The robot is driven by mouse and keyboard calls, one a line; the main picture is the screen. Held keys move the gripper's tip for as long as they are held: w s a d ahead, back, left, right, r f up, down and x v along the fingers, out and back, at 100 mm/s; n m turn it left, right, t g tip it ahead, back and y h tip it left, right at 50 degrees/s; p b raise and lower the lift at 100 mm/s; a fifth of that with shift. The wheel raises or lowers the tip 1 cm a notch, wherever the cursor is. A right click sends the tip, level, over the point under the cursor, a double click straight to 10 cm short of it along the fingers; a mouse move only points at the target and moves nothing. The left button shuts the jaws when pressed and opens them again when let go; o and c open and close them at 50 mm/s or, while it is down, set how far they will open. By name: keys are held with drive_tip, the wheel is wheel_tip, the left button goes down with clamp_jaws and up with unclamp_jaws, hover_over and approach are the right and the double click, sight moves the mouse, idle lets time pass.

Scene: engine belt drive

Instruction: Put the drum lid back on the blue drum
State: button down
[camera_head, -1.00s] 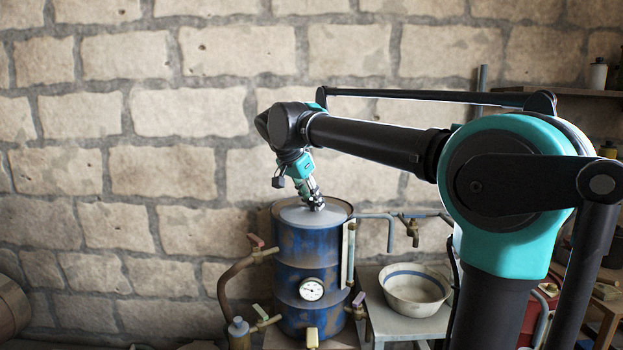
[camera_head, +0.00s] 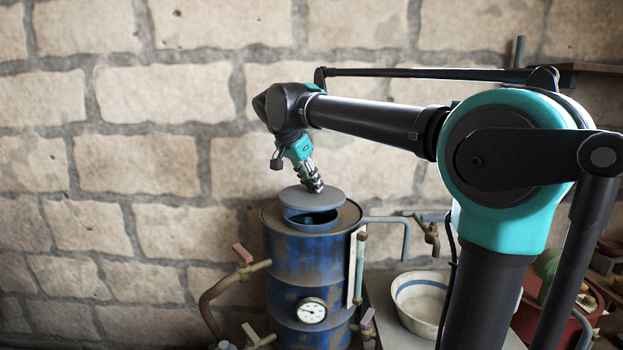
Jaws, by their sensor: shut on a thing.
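The blue drum (camera_head: 290,262) stands upright against the stone wall, with a gauge on its front. Its round top opening (camera_head: 312,218) shows dark inside. The grey drum lid (camera_head: 312,198) is a flat disc above the opening, close to level, with a gap under its front edge. Whether its far edge touches the drum cannot be told. My gripper (camera_head: 315,187) points down from above and is shut on the lid near its middle. The grip point itself is partly hidden by the fingers.
A white bowl with a blue stripe (camera_head: 419,299) sits on a bench right of the drum. Pipes and taps (camera_head: 432,237) stick out on the drum's right, and a red-handled valve (camera_head: 243,254) on its left.

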sight(309, 192)
drive_tip(key=shift+f, duration=1.95)
drive_tip(key=shift+f, duration=0.2)
drive_tip(key=c, duration=1.2)
unclamp_jaws()
drive_tip(key=shift+s, duration=0.1)
drive_tip(key=shift+o, duration=0.2)
